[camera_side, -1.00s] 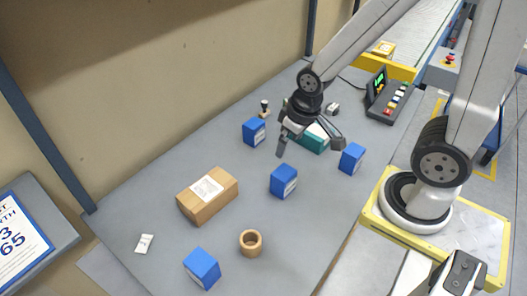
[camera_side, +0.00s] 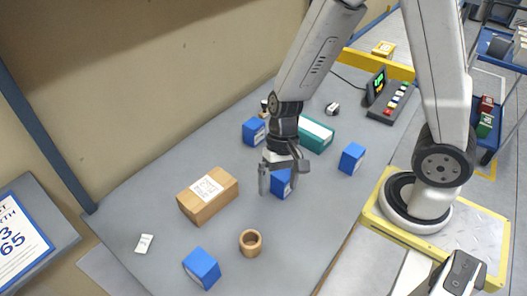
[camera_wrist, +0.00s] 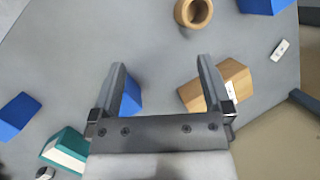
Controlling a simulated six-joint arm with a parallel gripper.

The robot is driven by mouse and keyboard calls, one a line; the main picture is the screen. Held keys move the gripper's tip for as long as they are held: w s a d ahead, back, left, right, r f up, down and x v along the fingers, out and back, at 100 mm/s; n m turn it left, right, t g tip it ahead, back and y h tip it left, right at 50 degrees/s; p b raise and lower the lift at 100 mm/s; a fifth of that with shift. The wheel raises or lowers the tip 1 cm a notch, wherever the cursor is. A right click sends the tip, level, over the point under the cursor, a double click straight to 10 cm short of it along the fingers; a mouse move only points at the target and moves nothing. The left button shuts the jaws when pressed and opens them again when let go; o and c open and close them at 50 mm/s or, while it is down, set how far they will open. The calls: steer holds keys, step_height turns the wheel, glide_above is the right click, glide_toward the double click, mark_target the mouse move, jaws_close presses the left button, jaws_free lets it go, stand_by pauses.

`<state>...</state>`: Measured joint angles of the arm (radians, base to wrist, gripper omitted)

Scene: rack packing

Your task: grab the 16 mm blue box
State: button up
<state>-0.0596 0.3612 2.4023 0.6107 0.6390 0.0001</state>
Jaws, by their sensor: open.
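Several similar blue boxes stand on the grey table; their labels are too small to read, so I cannot tell which is 16 mm. In the side view one is in the middle (camera_side: 281,184), one at the back (camera_side: 253,132), one at the right (camera_side: 352,158) and one at the front (camera_side: 202,268). My gripper (camera_side: 278,182) is open and empty, pointing down above the middle box and partly covering it. In the wrist view my gripper (camera_wrist: 160,70) shows a blue box (camera_wrist: 132,96) just inside its left finger, partly hidden by that finger.
A brown carton (camera_side: 208,195) lies left of my gripper, its wrist-view image close to the right finger. A teal box (camera_side: 317,134) is behind. A tan ring (camera_side: 250,242) and a white packet (camera_side: 144,243) lie in front. A keypad device (camera_side: 388,98) stands at the back right.

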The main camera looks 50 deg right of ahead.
mark_target(202, 266)
steer(key=a+f+m+y, duration=0.1)
steer(key=a, duration=0.1)
steer(key=a+f+m+g+y, duration=0.1)
steer(key=a+m+y, duration=0.1)
steer(key=a, duration=0.1)
steer(key=a+f+m+y, duration=0.1)
steer(key=a+m+y, duration=0.1)
steer(key=a, duration=0.1)
steer(key=shift+w+a+f+g, duration=0.1)
steer(key=shift+w+f+g, duration=0.2)
steer(key=shift+w+f, duration=0.1)
steer(key=w+a+f+m+t+y, duration=0.1)
steer(key=m, duration=0.1)
steer(key=w+a+f+m+y, duration=0.1)
steer(key=a+m, duration=0.1)
steer(key=w+a+f+m+t+y, duration=0.1)
steer(key=a+f+m+y, duration=0.1)
steer(key=shift+w+a+t, duration=0.15)
steer(key=shift+w+t, duration=0.05)
steer(key=shift+t, duration=0.1)
steer(key=shift+w+a+f+m+t+y, duration=0.4)
steer(key=shift+w+f+m+t, duration=0.15)
steer(key=shift+m, duration=0.25)
steer(key=shift+x, duration=1.25)
steer(key=shift+x, duration=2.55)
steer(key=shift+s, duration=0.15)
